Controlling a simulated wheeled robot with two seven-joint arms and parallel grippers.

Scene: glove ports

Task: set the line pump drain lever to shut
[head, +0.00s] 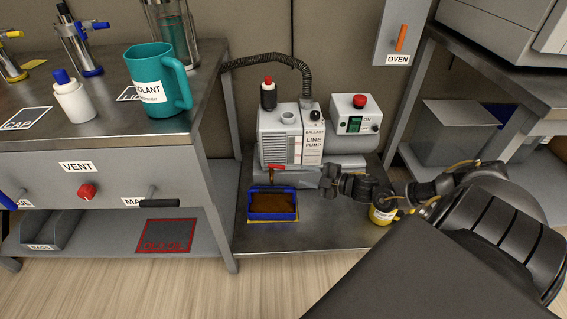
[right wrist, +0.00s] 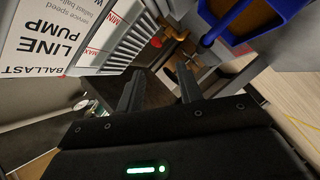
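The line pump (head: 293,137) is a grey-white unit on the low metal shelf. Its drain lever (head: 277,167) is a small red handle on a brass valve at the pump's lower front, above a blue tray (head: 271,216) of brown liquid. My right gripper (head: 328,178) is to the right of the lever and apart from it. In the right wrist view its two fingers (right wrist: 160,88) stand apart with nothing gripped. Beyond them show the red lever (right wrist: 156,42) and brass parts. The pump's labelled side (right wrist: 45,45) is at left there. My left gripper is not in view.
A tank with a red button (head: 360,101) stands right of the pump. A yellow container (head: 381,215) is below my right arm. The bench (head: 110,135) with a teal jug (head: 158,80) is at left. The shelf front (head: 325,232) is clear.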

